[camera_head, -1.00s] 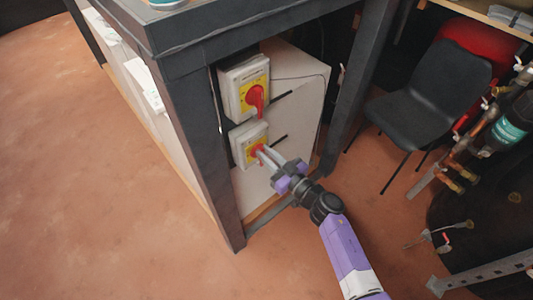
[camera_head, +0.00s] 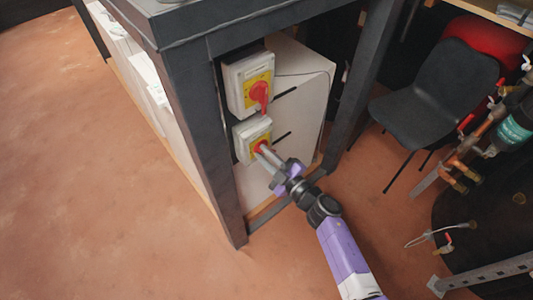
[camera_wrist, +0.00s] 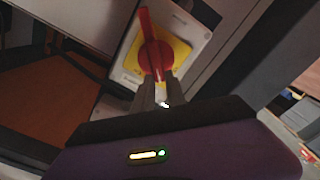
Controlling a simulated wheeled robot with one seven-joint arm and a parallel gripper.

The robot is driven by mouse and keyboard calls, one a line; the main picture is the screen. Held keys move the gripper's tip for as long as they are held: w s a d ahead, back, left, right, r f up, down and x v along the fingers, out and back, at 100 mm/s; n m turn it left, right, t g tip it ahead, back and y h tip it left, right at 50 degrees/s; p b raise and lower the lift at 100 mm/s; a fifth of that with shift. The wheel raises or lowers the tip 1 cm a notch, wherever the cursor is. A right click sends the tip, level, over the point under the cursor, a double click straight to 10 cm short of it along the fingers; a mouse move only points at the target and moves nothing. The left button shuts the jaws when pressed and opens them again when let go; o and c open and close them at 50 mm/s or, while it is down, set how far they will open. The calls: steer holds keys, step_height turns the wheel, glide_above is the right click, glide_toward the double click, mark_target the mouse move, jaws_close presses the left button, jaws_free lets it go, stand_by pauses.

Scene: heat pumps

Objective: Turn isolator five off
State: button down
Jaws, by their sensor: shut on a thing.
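Two grey isolator boxes with yellow plates and red rotary handles are mounted one above the other on a white panel under the bench. The upper isolator (camera_head: 248,84) has its red handle (camera_head: 260,93) pointing down. My gripper (camera_head: 261,148) is at the lower isolator (camera_head: 248,138), its fingers shut on the red handle (camera_wrist: 156,54). In the wrist view the handle's long end points up, away from the fingers, over the yellow plate (camera_wrist: 178,50). The fingers partly hide the handle's near end. I cannot read any number on the isolators.
A dark bench leg (camera_head: 205,150) stands just left of the isolators, and another dark post (camera_head: 365,85) to their right. A black chair (camera_head: 435,95) and copper pipework (camera_head: 470,150) are further right. The reddish floor (camera_head: 90,190) at left is clear.

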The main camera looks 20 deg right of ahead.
steer(key=shift+s+a+f+n+b, duration=0.15)
steer(key=shift+f+n+b, duration=0.35)
steer(key=shift+n, duration=1)
steer(key=shift+a+f+n+b, duration=0.2)
steer(key=shift+n+b, duration=0.5)
steer(key=shift+n, duration=0.8)
steer(key=shift+s+a+f+n+b, duration=0.1)
steer(key=shift+f+n+b, duration=0.4)
steer(key=shift+n, duration=1)
steer(key=shift+r, duration=0.1)
steer(key=c, duration=1.4)
jaws_free()
steer(key=shift+o, duration=0.2)
steer(key=shift+r, duration=0.1)
steer(key=v, duration=0.7)
steer(key=shift+s+d+p, duration=0.15)
steer(key=shift+s+p, duration=0.15)
